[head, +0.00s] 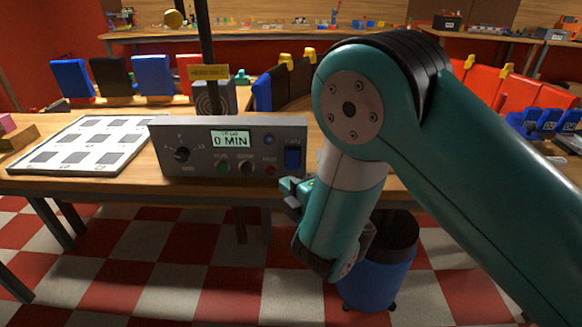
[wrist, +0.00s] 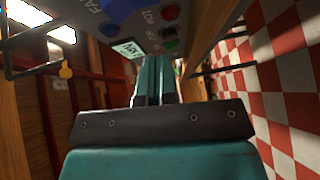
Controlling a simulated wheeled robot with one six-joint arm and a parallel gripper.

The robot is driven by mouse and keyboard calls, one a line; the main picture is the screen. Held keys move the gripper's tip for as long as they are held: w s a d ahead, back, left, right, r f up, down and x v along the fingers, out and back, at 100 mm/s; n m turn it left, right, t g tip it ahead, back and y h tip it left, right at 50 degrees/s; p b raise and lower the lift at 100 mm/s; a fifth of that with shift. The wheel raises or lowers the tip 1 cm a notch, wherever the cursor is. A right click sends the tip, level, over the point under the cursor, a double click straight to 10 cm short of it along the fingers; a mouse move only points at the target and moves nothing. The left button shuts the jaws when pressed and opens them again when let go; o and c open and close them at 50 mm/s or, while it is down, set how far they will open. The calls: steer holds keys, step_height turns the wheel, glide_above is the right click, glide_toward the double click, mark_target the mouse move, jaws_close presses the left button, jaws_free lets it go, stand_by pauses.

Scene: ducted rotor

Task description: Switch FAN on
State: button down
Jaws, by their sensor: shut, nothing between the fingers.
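The grey control panel (head: 215,165) stands on the wooden table, with a lit display (head: 231,140) reading "0 MIN". The blue FAN switch (head: 292,158) is at its right end, under a small label. Its on or off position cannot be told. My gripper (head: 290,188) is in front of and just below the panel's right end, under the switch. In the wrist view, my gripper's teal fingers (wrist: 155,78) are together and empty. They point towards the panel (wrist: 142,22), which shows tilted at the top with part of the FAN label. Contact with the panel is not visible.
The panel also carries a dial (head: 181,154), a green button (head: 222,167), a dark knob (head: 246,167), a red button (head: 270,169) and a round blue one (head: 268,140). A white board (head: 84,160) lies left of the panel. A blue bin (head: 376,275) stands below the table.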

steer(key=shift+s+f+b, duration=0.45)
steer(key=shift+s+b, duration=0.25)
steer(key=shift+b, duration=0.75)
steer(key=shift+r, duration=0.1)
steer(key=d+r+m+g+h+p, duration=0.1)
steer(key=d+r+m+h+p, duration=0.1)
steer(key=d+r+m+h, duration=0.35)
steer(key=d+r+m+g+h+p, duration=0.2)
steer(key=d+r+m+h+p, duration=0.1)
steer(key=d+m, duration=0.6)
steer(key=s+r+m+g+y+p, duration=0.1)
steer(key=s+r+g, duration=0.4)
steer(key=s, duration=0.8)
steer(key=s+r+m+g+y+p, duration=0.1)
steer(key=s+r+g, duration=0.5)
steer(key=s, duration=0.7)
steer(key=shift+d+r+m+y+p, duration=0.2)
steer(key=shift+d+m+y+p, duration=0.25)
steer(key=shift+p, duration=0.65)
steer(key=shift+a, duration=0.1)
